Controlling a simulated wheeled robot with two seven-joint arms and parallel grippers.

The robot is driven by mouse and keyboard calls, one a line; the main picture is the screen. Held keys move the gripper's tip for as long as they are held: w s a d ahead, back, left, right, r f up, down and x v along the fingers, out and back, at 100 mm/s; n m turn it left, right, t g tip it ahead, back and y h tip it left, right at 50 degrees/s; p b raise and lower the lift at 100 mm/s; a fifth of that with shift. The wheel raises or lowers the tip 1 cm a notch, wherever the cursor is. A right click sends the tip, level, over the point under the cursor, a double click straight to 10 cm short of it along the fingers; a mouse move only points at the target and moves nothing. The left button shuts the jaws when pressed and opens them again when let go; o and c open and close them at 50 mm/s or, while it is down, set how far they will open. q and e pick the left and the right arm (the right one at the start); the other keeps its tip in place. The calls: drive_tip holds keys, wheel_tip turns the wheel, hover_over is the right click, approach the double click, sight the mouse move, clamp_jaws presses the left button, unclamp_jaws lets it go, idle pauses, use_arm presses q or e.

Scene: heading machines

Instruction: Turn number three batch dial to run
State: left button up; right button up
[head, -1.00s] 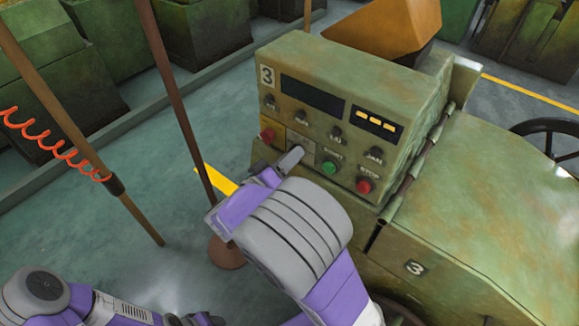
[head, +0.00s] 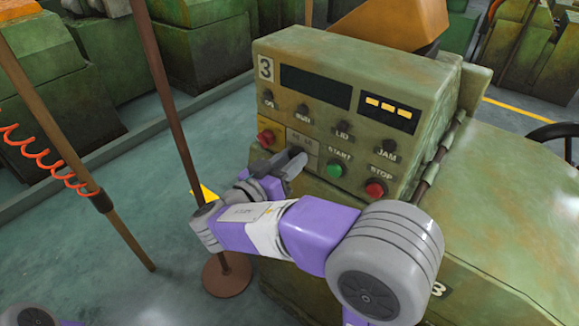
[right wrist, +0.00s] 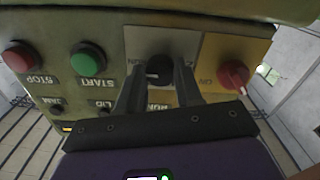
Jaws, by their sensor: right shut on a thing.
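The number three machine's control panel (head: 318,118) is green and worn, with a "3" plate at its upper left. My right gripper (head: 290,165) is at the lower part of its front, below the lamp row. In the right wrist view, where the panel appears upside down, the black batch dial (right wrist: 158,70) sits on a silver plate (right wrist: 174,41). The two fingers of my right gripper (right wrist: 160,80) are shut on the dial, one on each side. The fingers partly cover the dial's lettering, so its exact setting is unclear. The head view hides the dial behind my gripper. My left gripper is out of view.
A red knob (right wrist: 233,76) on a yellow plate is close beside the dial. The green START button (head: 334,170) and red STOP button (head: 375,189) are on the other side. A brown post (head: 166,100) stands left of my right arm.

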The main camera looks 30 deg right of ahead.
idle(0.4)
drive_tip(key=o, duration=1)
drive_tip(key=shift+o, duration=0.2)
drive_tip(key=p+v, duration=0.1)
drive_tip(key=v, duration=0.6)
drive_tip(key=shift+a, duration=0.3)
drive_tip(key=shift+s, duration=0.15)
